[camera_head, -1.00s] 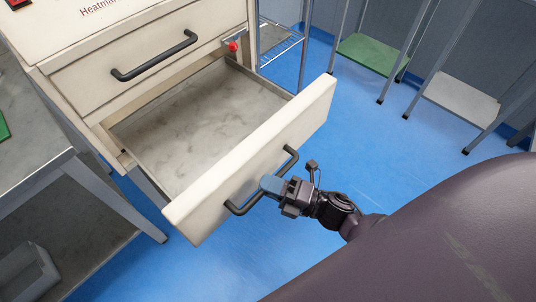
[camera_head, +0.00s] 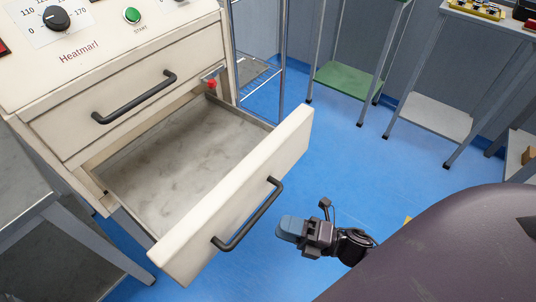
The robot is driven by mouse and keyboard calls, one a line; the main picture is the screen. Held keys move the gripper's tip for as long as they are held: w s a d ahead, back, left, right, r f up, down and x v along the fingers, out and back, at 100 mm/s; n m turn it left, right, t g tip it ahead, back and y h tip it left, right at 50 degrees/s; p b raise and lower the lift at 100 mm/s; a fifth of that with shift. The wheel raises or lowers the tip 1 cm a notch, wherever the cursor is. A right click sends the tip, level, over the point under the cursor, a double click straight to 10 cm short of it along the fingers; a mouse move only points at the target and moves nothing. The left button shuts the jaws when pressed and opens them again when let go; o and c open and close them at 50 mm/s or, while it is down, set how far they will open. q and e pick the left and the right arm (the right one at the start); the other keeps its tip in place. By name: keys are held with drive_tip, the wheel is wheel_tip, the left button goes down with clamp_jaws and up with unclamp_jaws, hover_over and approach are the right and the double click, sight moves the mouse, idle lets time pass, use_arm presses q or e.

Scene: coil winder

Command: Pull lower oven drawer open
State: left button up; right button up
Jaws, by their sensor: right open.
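The lower oven drawer (camera_head: 235,205) is pulled well out of the cream oven cabinet (camera_head: 110,60). Its grey inside is empty. A black bar handle (camera_head: 247,215) runs along the drawer's front. My right gripper (camera_head: 284,228), with blue-grey fingertips, is open and empty to the right of the handle, with a gap between them. The upper drawer (camera_head: 125,85) is shut and has its own black handle (camera_head: 135,98). My left gripper is out of view.
A grey table (camera_head: 25,190) stands close to the oven's left. A wire rack (camera_head: 255,75) and stands with green (camera_head: 348,78) and grey (camera_head: 432,115) shelves are behind. Blue floor (camera_head: 330,150) is clear right of the drawer.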

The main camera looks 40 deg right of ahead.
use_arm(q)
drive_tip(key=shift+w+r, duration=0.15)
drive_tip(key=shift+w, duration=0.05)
use_arm(e)
drive_tip(key=v, duration=0.3)
drive_tip(key=shift+s+d, duration=0.1)
drive_tip(key=shift+s, duration=0.05)
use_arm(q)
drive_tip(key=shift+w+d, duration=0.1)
use_arm(e)
drive_tip(key=s+d+f+m+g+h, duration=0.1)
drive_tip(key=s+d+m+g+h, duration=0.3)
drive_tip(key=m, duration=0.9)
drive_tip(key=s+a+f+m+g+h, duration=0.1)
drive_tip(key=s+f+m+h, duration=0.1)
drive_tip(key=s+m+h, duration=0.65)
use_arm(q)
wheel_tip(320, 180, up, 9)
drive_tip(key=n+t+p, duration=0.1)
drive_tip(key=p, duration=1.1)
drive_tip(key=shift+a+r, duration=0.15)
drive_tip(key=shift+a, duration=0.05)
use_arm(e)
wheel_tip(320, 180, up, 10)
drive_tip(key=w+m+t, duration=0.1)
drive_tip(key=w+m, duration=0.1)
drive_tip(key=m, duration=0.2)
drive_tip(key=shift+w+d+h, duration=0.25)
drive_tip(key=shift+w+h, duration=0.05)
drive_tip(key=shift+h, duration=0.05)
